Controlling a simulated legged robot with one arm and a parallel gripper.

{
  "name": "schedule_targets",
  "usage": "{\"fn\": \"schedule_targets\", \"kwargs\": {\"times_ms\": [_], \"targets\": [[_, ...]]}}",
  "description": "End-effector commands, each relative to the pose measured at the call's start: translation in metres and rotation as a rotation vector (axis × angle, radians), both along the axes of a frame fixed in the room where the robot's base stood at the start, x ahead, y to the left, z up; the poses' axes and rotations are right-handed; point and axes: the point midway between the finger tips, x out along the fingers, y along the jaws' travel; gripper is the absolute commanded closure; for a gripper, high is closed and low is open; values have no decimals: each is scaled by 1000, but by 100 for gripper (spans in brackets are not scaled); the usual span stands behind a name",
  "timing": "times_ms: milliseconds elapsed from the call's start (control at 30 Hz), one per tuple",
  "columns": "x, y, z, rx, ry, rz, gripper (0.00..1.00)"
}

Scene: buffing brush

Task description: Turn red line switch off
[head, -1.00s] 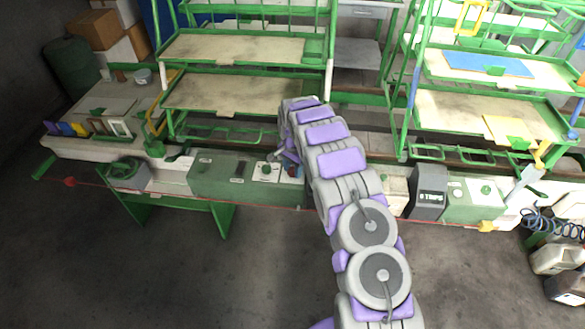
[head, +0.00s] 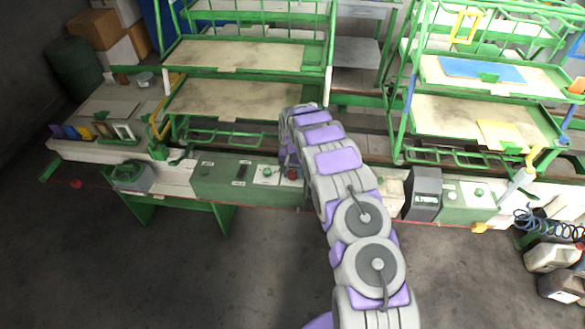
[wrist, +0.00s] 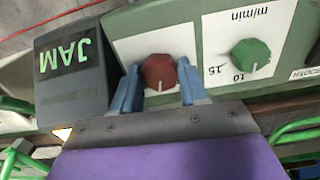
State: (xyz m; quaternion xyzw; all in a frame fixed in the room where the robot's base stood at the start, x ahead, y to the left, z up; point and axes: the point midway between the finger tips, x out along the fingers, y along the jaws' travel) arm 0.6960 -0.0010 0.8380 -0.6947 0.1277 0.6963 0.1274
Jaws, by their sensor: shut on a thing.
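The red switch knob (wrist: 160,72) sits on a white plate in the wrist view. Its pale mark points toward the bottom of the picture. My gripper (wrist: 159,80) has its two blue fingers on either side of the knob, shut on it. In the head view the red knob (head: 292,173) shows at the right end of the green control panel (head: 215,178), and my gripper (head: 288,158) is at it, partly hidden behind my arm.
In the wrist view a green knob (wrist: 250,54) with an m/min scale is right of the red one, and a dark JAM box (wrist: 75,75) is left. Green racks (head: 240,92) stand behind the panel. A red cord runs along the front; open floor lies before it.

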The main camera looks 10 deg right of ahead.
Motion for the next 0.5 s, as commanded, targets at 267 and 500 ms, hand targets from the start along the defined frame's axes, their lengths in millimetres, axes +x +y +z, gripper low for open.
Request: {"fn": "schedule_targets", "kwargs": {"times_ms": [267,500], "targets": [[1,0,4,1,-5,261,87],[2,-1,3,0,-7,490,87]]}}
